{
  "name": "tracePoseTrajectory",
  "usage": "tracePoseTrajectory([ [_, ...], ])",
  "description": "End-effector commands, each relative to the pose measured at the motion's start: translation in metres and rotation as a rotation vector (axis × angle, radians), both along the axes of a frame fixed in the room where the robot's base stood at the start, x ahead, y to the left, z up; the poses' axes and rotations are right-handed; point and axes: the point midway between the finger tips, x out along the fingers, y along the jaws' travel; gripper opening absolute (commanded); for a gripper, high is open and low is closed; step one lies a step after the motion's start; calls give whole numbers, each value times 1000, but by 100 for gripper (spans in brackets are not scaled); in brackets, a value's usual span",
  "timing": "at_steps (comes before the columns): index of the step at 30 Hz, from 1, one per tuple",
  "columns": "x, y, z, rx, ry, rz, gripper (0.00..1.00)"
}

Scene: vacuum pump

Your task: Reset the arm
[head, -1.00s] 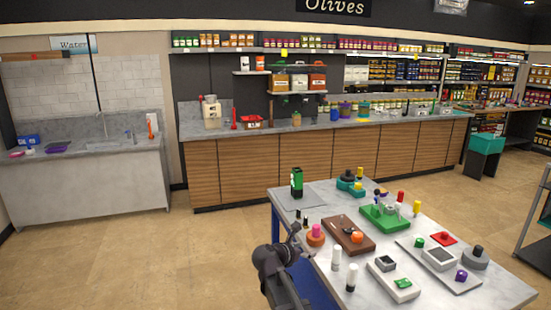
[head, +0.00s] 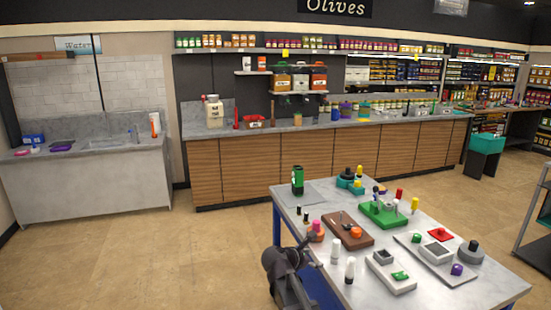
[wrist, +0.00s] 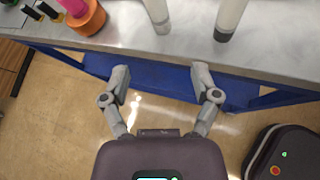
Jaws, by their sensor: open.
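My arm stands at the table's near left edge in the head view, with my gripper (head: 304,246) small and dark at its end. In the wrist view my gripper (wrist: 160,76) has its two fingers spread wide with nothing between them. The fingers point toward the table's edge, over the floor and the blue table frame (wrist: 180,82). They look apart from the objects on the table.
The table (head: 325,292) holds two white cylinders (head: 350,270), an orange round base with a pink top (head: 316,231), a brown board (head: 360,238), a green plate (head: 384,216) and a grey tray (head: 432,262). Open floor (head: 130,260) lies to the left.

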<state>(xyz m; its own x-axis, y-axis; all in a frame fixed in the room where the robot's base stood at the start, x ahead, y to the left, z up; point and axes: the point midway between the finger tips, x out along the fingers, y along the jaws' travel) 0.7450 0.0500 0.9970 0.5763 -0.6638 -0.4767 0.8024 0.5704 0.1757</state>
Motion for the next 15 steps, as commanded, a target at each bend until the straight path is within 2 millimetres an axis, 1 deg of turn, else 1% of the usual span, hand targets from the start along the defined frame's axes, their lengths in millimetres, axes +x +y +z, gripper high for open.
tracePoseTrajectory([
  [8, -28, -24, -19, 233, -73, -190, 79],
  [11, -45, -35, -29, 363, -114, -311, 79],
  [15, -72, -49, -45, 562, -178, -523, 79],
])
